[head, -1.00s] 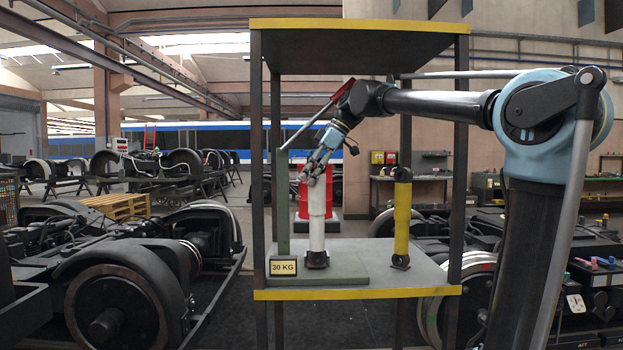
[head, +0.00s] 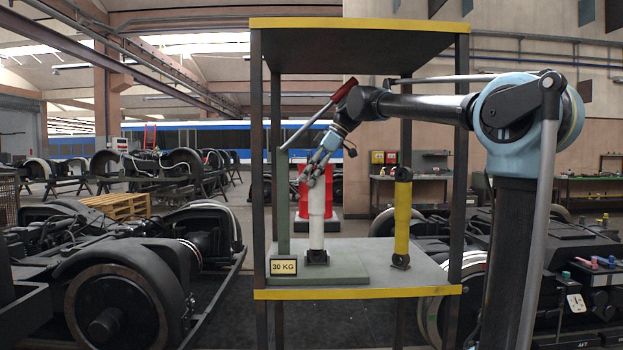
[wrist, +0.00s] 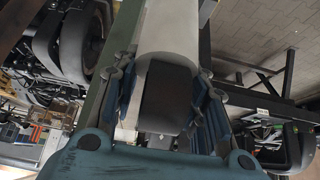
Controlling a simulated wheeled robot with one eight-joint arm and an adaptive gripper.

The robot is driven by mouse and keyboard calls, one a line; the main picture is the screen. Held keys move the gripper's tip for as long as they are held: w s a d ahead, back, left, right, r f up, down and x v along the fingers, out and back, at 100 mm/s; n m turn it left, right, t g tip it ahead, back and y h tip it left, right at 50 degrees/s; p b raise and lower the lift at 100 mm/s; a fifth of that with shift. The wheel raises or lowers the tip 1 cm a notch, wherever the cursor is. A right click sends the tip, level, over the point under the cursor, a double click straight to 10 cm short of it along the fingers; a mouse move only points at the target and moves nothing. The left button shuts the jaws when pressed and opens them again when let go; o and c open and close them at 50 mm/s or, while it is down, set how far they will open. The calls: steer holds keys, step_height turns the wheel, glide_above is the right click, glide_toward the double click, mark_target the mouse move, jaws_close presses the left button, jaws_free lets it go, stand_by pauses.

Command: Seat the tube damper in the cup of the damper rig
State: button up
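The white tube damper (head: 317,232) stands upright over the grey-green base (head: 345,268) of the damper rig, marked 30 KG. A dark fitting (head: 317,257) is at its foot; I cannot tell cup from damper end there. My gripper (head: 316,178) reaches down from the upper right to the damper's upper end and hides its top. In the wrist view, the gripper's fingers (wrist: 168,92) lie close along both sides of the damper (wrist: 168,25), whose near end is dark; it looks gripped.
A yellow damper (head: 402,220) stands on the shelf (head: 400,278) to the right. A lever with a red grip (head: 344,90) slopes up from the rig's green post (head: 283,200), near my wrist. Dark frame posts and a top shelf (head: 360,45) enclose the space.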

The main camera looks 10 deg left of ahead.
steer(key=o, duration=0.4)
steer(key=shift+d+r, duration=0.3)
steer(key=shift+r, duration=0.25)
steer(key=shift+w+d+r, duration=0.25)
steer(key=shift+d+r, duration=0.6)
steer(key=shift+d, duration=0.05)
steer(key=w+d, duration=0.1)
steer(key=d, duration=0.6)
steer(key=w+d, duration=0.1)
steer(key=d, duration=0.3)
steer(key=shift+w, duration=0.3)
steer(key=s+d+f+m+t+h, duration=0.1)
steer(key=s+d+f+m, duration=0.6)
steer(key=f, duration=0.8)
steer(key=s+d+f+m+t+h, duration=0.1)
steer(key=s+d+f+m+h, duration=0.2)
steer(key=s+d+f+m, duration=0.3)
steer(key=s+d+f+m+t+h, duration=0.1)
steer(key=s+d+f+m+h, duration=0.1)
steer(key=s+d+f+m, duration=0.5)
steer(key=shift+s+d+f+m+t, duration=0.15)
steer(key=shift+s+d+f, duration=1.05)
steer(key=shift+f, duration=1.75)
steer(key=shift+s+d+f+m+t, duration=0.1)
steer(key=shift+s+d+f, duration=1.05)
steer(key=shift+f, duration=1.75)
steer(key=shift+s+d+f+m+t, duration=0.15)
steer(key=shift+s+d+f, duration=1.05)
steer(key=shift+f, duration=1.75)
